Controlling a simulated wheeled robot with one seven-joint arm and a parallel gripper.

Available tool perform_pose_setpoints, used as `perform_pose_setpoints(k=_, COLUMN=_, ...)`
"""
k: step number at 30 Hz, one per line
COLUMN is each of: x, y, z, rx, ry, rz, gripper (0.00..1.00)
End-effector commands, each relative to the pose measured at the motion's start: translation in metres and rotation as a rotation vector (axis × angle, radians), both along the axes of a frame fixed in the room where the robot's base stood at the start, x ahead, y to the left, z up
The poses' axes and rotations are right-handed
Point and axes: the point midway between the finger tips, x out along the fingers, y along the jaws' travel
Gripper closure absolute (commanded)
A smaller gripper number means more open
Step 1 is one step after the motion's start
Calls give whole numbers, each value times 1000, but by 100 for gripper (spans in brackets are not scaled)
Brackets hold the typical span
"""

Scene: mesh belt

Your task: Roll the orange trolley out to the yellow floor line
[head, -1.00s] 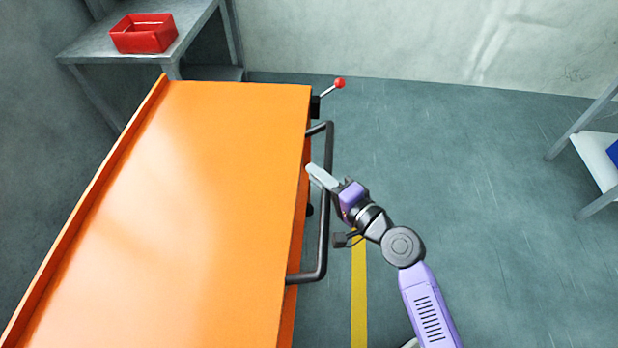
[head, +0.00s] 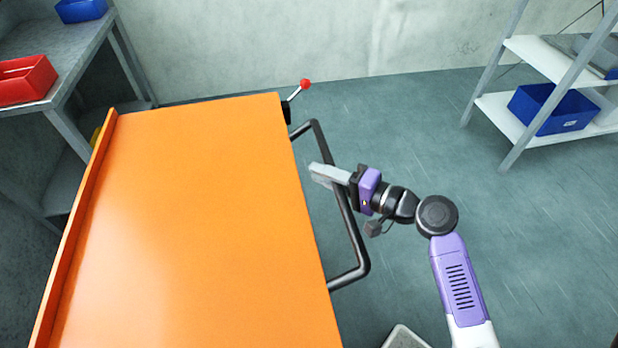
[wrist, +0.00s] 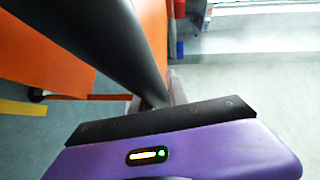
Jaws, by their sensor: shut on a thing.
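The orange trolley (head: 190,220) fills the left and middle of the head view, with a flat top and a raised lip along its left side. Its black handle (head: 355,245) sticks out from the right side. My gripper (head: 318,172) is shut on the handle bar, coming from the right; the wrist view shows the bar (wrist: 105,40) running between the fingers. A lever with a red knob (head: 305,84) stands at the trolley's far right corner. The yellow floor line (wrist: 22,107) shows at the left of the wrist view and is out of the head view.
A grey bench (head: 85,60) with a red bin (head: 25,80) and a blue bin (head: 80,10) stands at upper left. A shelf rack (head: 500,110) with a blue bin (head: 550,108) stands at upper right. Floor between trolley and rack is clear.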

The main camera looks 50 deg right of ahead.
Motion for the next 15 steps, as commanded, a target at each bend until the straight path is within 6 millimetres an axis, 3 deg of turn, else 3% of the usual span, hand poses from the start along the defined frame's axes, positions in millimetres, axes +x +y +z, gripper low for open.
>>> perform_pose_setpoints(k=13, x=-3, y=-3, z=-1, rx=1, ry=3, rz=0, gripper=100)
perform_pose_setpoints(k=14, x=-3, y=-3, z=-1, rx=1, ry=2, rz=1, gripper=78)
perform_pose_setpoints(k=15, x=-3, y=-3, z=-1, rx=1, ry=3, rz=0, gripper=70)
